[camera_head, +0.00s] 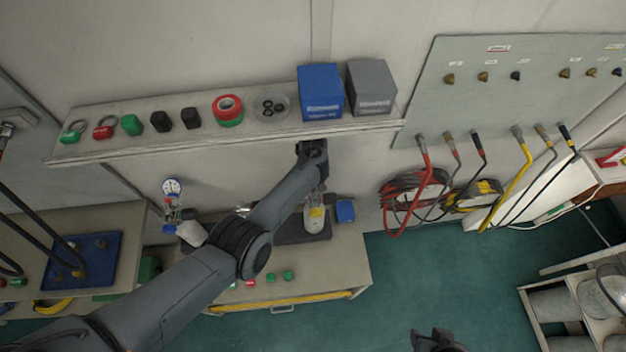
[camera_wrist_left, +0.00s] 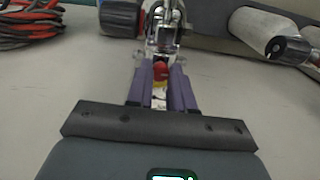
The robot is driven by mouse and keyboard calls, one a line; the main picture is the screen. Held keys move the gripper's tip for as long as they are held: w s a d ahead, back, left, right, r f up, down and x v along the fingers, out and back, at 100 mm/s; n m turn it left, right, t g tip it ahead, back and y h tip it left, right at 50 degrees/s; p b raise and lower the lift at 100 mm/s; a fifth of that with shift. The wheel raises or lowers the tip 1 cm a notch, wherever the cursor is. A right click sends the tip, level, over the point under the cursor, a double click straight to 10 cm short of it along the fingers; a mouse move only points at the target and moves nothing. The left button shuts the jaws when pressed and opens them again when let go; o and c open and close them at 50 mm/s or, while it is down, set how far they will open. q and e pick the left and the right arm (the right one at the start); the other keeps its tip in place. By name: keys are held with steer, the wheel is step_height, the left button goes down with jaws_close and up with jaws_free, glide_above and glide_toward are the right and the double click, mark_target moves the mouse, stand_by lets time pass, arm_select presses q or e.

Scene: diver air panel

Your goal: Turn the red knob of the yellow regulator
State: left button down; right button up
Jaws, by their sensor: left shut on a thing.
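The red knob (camera_wrist_left: 160,70) is in the middle of the left wrist view, with a small yellow part (camera_wrist_left: 160,86) just below it. Behind it is a chrome fitting (camera_wrist_left: 164,35). My left gripper (camera_wrist_left: 161,78) has its purple fingers on either side of the red knob and is shut on it. In the head view my left arm reaches across to below the shelf, above a yellow-labelled bottle (camera_head: 314,214) on the bench; its wrist hides the knob there. My right gripper (camera_head: 437,342) is at the bottom edge; its jaw state is unclear.
A shelf (camera_head: 230,143) with a blue box (camera_head: 321,92), grey box (camera_head: 370,87) and tape rolls runs above my left wrist. A gauge regulator (camera_head: 172,188) stands left of it. A small blue box (camera_head: 345,211) is close by on the right. Coiled hoses (camera_head: 410,195) hang further right.

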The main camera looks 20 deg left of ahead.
arm_select(q)
steer(key=shift+n, duration=0.9)
steer(key=c, duration=1)
jaws_free()
steer(key=shift+r, duration=0.55)
steer(key=shift+r+p, duration=1.1)
steer(key=shift+r, duration=2.1)
